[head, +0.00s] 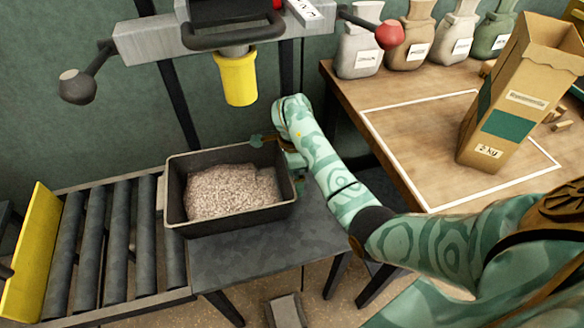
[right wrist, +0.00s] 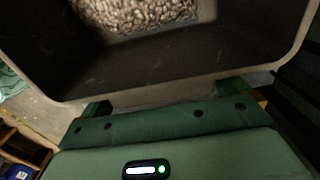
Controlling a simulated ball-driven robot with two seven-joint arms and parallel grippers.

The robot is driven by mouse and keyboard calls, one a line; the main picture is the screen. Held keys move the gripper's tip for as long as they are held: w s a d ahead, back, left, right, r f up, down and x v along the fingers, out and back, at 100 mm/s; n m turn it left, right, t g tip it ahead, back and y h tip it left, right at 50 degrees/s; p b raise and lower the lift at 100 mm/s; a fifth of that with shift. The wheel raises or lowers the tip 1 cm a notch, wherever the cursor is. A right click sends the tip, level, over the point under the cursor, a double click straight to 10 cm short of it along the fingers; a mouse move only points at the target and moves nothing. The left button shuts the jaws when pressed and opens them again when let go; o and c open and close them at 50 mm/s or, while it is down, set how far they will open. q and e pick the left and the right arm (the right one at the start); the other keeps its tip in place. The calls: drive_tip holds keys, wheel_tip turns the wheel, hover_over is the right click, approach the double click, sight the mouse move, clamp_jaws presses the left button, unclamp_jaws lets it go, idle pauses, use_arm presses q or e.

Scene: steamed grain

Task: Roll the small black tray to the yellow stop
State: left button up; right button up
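The small black tray (head: 230,222) is filled with pale grain (head: 225,190). It stands level at the right end of the roller track, mostly over a dark flat plate. The yellow stop (head: 33,250) stands upright at the far left end of the rollers (head: 115,235), well apart from the tray. My right gripper (head: 281,164) is at the tray's right end wall. In the right wrist view its fingers (right wrist: 168,97) are spread wide beside the tray's outer wall (right wrist: 180,82). Whether they touch it is unclear. My left gripper is not in view.
A yellow spout (head: 238,80) hangs from a grey machine with a red knob (head: 389,35) behind the tray. A wooden table (head: 400,125) at right holds a tall cardboard box (head: 505,110) and several sacks (head: 360,50). The rollers left of the tray are clear.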

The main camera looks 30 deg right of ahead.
drive_tip(key=c, duration=1.5)
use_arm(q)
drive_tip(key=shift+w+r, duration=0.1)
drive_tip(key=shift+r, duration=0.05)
use_arm(e)
drive_tip(key=shift+w+a+f, duration=0.1)
drive_tip(key=shift+w+a, duration=0.05)
drive_tip(key=shift+a, duration=1.05)
drive_tip(key=shift+w+a+r, duration=0.1)
drive_tip(key=shift+w+a, duration=0.1)
drive_tip(key=shift+a, duration=0.95)
drive_tip(key=shift+w+a+f, duration=0.1)
drive_tip(key=shift+w+a, duration=0.05)
drive_tip(key=shift+a, duration=1.05)
drive_tip(key=shift+c, duration=0.2)
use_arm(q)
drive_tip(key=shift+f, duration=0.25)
use_arm(e)
hover_over(244, 206)
drive_tip(key=shift+d, duration=0.1)
